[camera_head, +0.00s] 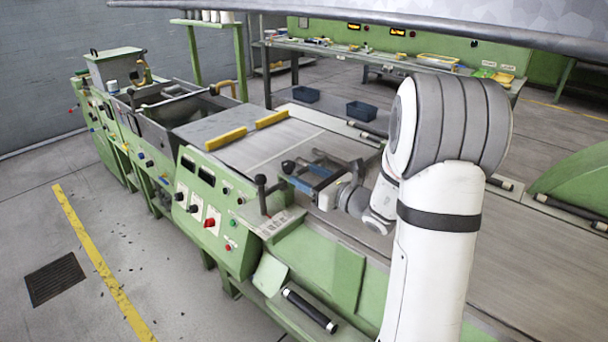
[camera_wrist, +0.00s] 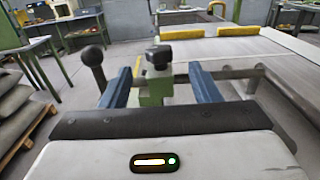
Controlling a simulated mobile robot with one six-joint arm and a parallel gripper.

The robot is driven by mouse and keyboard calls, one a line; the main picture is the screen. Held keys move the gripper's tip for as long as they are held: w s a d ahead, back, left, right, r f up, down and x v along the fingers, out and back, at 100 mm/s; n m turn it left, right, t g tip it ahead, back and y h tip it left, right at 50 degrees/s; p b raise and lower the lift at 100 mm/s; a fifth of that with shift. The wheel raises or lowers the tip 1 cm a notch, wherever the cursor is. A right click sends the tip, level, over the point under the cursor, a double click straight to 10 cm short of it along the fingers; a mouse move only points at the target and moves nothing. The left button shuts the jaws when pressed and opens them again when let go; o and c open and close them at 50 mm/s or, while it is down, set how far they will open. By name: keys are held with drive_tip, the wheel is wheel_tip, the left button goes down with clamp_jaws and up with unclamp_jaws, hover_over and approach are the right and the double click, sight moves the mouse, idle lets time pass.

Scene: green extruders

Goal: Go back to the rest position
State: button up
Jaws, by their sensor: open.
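My gripper (camera_head: 312,178) is over the green machine's front edge, beside its control panel, with its two blue fingers apart. In the wrist view the gripper (camera_wrist: 162,76) is open, and no object is clamped in it. A black-knobbed lever on a green mount (camera_wrist: 158,62) shows between the fingers in that view; I cannot tell how far ahead of them it is. A black ball-topped lever (camera_wrist: 92,57) stands outside the left finger. The head view shows a ball-topped lever (camera_head: 261,184) left of my gripper. My white arm is bent down toward the machine.
The control panel (camera_head: 208,205) with buttons is left of my gripper. A flat bed with yellow bars (camera_head: 226,139) lies behind it. A workbench (camera_head: 375,60) and two blue bins (camera_head: 361,111) are at the back. Floor with a yellow line (camera_head: 95,255) is open at the left.

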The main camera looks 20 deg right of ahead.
drive_tip(key=s+a+n+g, duration=0.6)
drive_tip(key=s+a+n, duration=0.1)
drive_tip(key=s+n, duration=0.15)
drive_tip(key=s+a+n+g, duration=0.6)
drive_tip(key=s+a+n, duration=0.15)
drive_tip(key=s, duration=0.25)
drive_tip(key=s+d+n+h+p, duration=0.1)
drive_tip(key=s+d+n+h, duration=0.8)
drive_tip(key=n, duration=0.4)
drive_tip(key=shift+s+d+f+h, duration=0.2)
drive_tip(key=shift+s+d+h, duration=0.2)
drive_tip(key=shift+s+d, duration=0.45)
